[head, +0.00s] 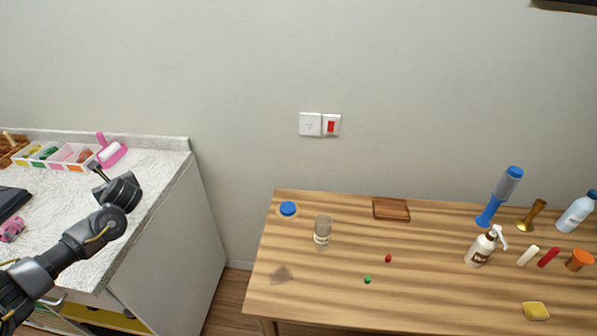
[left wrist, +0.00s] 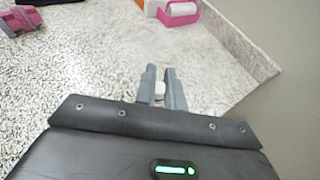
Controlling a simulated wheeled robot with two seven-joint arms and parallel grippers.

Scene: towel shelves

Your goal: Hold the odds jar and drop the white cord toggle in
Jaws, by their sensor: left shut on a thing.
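A clear jar (head: 322,232), which looks like the odds jar, stands upright and open on the wooden table, with pale contents low inside. My left gripper (head: 95,168) is over the speckled counter at the left, well apart from the jar. In the left wrist view its fingers (left wrist: 162,78) are shut on a small white piece, the cord toggle (left wrist: 159,90). The toggle is too small to make out in the head view. My right gripper is in neither view.
A blue lid (head: 288,208) lies behind the jar on the table (head: 330,285). Red and green beads (head: 367,280) lie in front of it. A pump bottle (head: 480,248) and other items stand at the right.

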